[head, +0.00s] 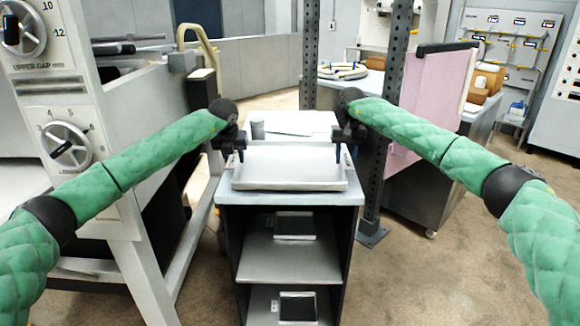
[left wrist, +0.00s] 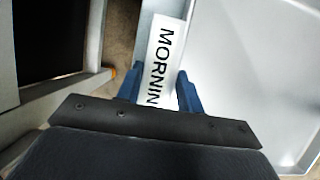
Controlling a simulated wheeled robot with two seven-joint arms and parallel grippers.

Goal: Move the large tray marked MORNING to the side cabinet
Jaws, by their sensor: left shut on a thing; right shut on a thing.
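The large metal tray (head: 290,172) sits on or just above the top of a small open cabinet (head: 230,195) in the middle of the head view. The left wrist view shows the tray's inside (left wrist: 255,80) and its white label (left wrist: 165,62), reading "MORNIN", with the rest hidden by my gripper. My left gripper (head: 233,155) is shut on the tray's left side, by the label. My right gripper (head: 343,150) is shut on its right side. Whether the tray touches the cabinet top is not clear.
A grey cup (head: 257,129) and a flat pale item (head: 292,124) stand behind the tray. The cabinet's open shelves hold dark-framed items (head: 295,224). The roller machine (head: 80,130) is close on the left. A perforated post (head: 385,140) stands close on the right.

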